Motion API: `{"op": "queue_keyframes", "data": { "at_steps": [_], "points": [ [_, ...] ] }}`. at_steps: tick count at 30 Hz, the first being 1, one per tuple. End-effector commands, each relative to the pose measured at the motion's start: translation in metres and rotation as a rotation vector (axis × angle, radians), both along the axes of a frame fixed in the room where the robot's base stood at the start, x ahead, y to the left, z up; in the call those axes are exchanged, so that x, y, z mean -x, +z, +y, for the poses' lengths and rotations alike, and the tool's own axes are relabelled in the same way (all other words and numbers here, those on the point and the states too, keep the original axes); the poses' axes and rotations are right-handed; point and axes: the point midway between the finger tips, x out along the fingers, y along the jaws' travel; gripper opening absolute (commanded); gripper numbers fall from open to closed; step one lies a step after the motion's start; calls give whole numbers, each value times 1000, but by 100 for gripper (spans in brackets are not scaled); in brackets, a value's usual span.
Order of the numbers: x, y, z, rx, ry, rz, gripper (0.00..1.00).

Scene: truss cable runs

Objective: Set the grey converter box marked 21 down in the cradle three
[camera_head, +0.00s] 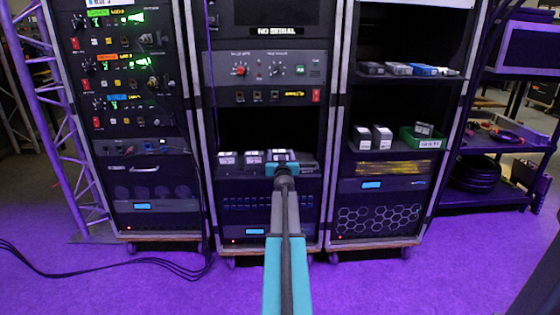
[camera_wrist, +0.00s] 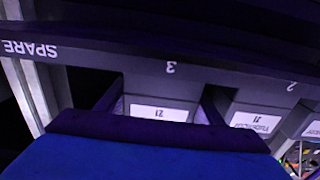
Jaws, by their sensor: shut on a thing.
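The grey converter box marked 21 (camera_wrist: 160,112) is between the two fingers of my gripper (camera_wrist: 158,105) in the wrist view, with its white label upside down. My gripper (camera_head: 285,162) is shut on it, at the right end of the middle rack's open bay in the head view. The box lines up with the mark 3 on the dark cradle rail (camera_wrist: 225,77). I cannot tell whether it rests on the cradle floor. Its lower part is hidden by my gripper.
Another labelled grey box (camera_wrist: 250,122) sits beside it under mark 2. Two white-labelled boxes (camera_head: 227,158) (camera_head: 254,157) stand left of my gripper in the bay. SPARE is marked at the rail's other end. The right rack holds boxes and a green bin (camera_head: 408,139).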

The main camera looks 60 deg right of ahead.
Motion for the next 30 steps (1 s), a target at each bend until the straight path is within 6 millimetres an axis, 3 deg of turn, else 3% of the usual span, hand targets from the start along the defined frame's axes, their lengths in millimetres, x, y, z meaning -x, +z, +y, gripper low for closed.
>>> {"op": "queue_keyframes", "data": {
  "at_steps": [17,18,21,30],
  "points": [
    [-1,-7,0,0,1,-1,30],
    [0,-8,0,-1,1,-1,62],
    [0,-7,0,-1,1,-1,79],
    [-1,-7,0,-1,1,-1,80]
  ]
}}
